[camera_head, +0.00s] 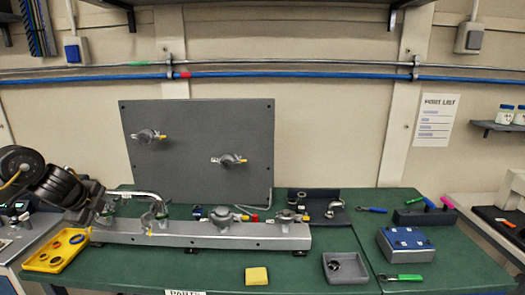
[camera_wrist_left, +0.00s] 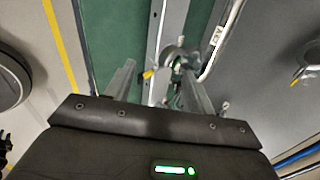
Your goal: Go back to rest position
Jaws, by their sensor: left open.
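My left arm comes in from the left in the head view. Its gripper (camera_head: 106,207) is over the left end of the grey rail (camera_head: 200,233) on the green table. In the left wrist view the gripper's two fingers (camera_wrist_left: 160,85) stand apart. A metal clamp-like fitting with a yellow tag (camera_wrist_left: 172,60) appears beyond and between them. I see nothing held, and cannot tell whether the fingers touch the fitting. My right gripper is not in view.
A grey upright panel (camera_head: 195,180) with two fittings stands behind the rail. A yellow tray (camera_head: 42,262) is at left. A yellow block (camera_head: 257,276), grey tray (camera_head: 330,280) and blue-topped box (camera_head: 405,243) stand at front and right.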

